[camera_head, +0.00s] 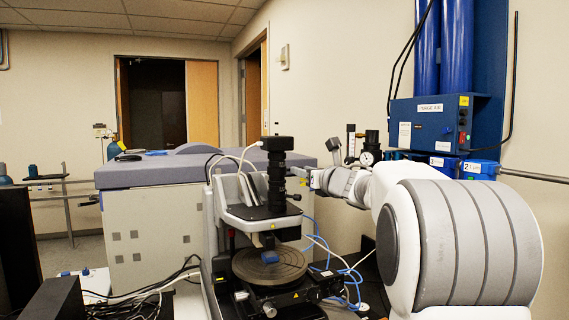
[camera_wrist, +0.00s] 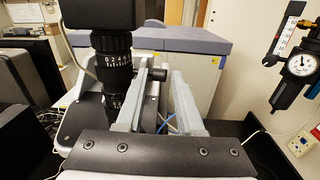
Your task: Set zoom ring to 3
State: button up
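The black zoom lens column hangs under a dark camera body (camera_wrist: 100,12). Its zoom ring (camera_wrist: 112,60) has white numbers and tick marks in the wrist view; I cannot tell which number is at an index mark. A black knob (camera_wrist: 158,74) sticks out to the right of the lens. My gripper (camera_wrist: 160,80) is open, its pale fingers apart. The knob shows in the gap between the fingertips, and the left finger is close beside the lens; contact is unclear. In the head view, my gripper (camera_head: 306,178) reaches the right side of the lens column (camera_head: 276,180).
Below the lens are the profiler's round stage (camera_head: 269,266) and blue cables (camera_head: 350,285). A pressure gauge (camera_wrist: 300,65) is on the right in the wrist view. A large grey-topped cabinet (camera_head: 150,220) stands behind. A black box (camera_head: 52,300) is at lower left.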

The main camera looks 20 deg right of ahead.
jog(key=w, duration=0.2)
jog(key=w+p, duration=0.1)
jog(key=w, duration=0.2)
jog(key=shift+w+a+p, duration=0.2)
jog(key=shift+w+p, duration=0.1)
grip_shut()
dwell(1.2)
